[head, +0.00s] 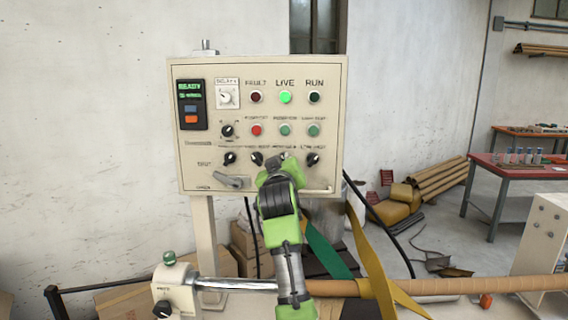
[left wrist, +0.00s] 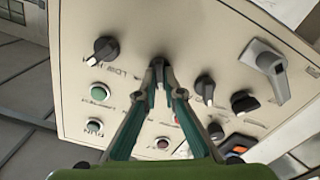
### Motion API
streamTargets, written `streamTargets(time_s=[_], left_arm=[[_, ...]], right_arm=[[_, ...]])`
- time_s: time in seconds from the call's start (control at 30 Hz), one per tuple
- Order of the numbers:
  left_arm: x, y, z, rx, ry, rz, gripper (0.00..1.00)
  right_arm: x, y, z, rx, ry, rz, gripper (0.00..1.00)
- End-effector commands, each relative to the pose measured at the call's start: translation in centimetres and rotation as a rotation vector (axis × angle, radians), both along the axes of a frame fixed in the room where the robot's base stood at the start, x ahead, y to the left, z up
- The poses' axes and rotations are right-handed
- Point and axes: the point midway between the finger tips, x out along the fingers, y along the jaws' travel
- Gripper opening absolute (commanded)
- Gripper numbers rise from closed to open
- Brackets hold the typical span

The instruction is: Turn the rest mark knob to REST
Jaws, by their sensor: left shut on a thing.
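The control panel (head: 258,75) is a cream box with a bottom row of black knobs. My left gripper (head: 284,158) is at this row, shut on the third knob from the left. In the left wrist view the fingertips of my left gripper (left wrist: 158,74) close on this black knob (left wrist: 158,62), which they partly hide. The labels by the row are too small or blurred to read as REST, so I cannot tell the pointer's setting. My right gripper is not in view.
A LOW/HIGH knob (head: 310,158) is right of the held one, and another black knob (head: 257,158) is left. A grey lever handle (head: 231,182) sticks out at the panel's lower left. The green LIVE lamp (head: 285,97) is lit. A long brown tube (head: 480,286) lies below.

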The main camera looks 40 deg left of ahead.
Motion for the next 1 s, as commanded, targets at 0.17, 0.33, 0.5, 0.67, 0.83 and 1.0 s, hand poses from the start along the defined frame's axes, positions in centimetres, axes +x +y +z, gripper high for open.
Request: streamTargets(time_s=[0.17, 0.33, 0.5, 0.67, 0.83, 1.0], left_arm=[[-0.01, 0.0, -0.05, -0.069, -0.057, 0.0, 0.0], [-0.02, 0.01, -0.06, -0.105, -0.088, 0.0, 0.0], [-0.05, 0.06, -0.04, -0.12, -0.101, 0.0, 0.0], [-0.05, 0.06, -0.03, -0.124, -0.104, 0.0, 0.0], [-0.05, 0.06, -0.03, -0.123, -0.104, 0.0, 0.0], [-0.05, 0.05, -0.04, -0.123, -0.104, 0.0, 0.25]], right_arm=[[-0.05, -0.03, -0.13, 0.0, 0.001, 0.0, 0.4], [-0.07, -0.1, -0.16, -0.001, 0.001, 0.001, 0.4], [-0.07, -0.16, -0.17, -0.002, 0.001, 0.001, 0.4], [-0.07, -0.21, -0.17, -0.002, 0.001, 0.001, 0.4], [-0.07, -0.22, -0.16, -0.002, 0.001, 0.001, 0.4], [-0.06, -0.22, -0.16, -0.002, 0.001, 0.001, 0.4]])
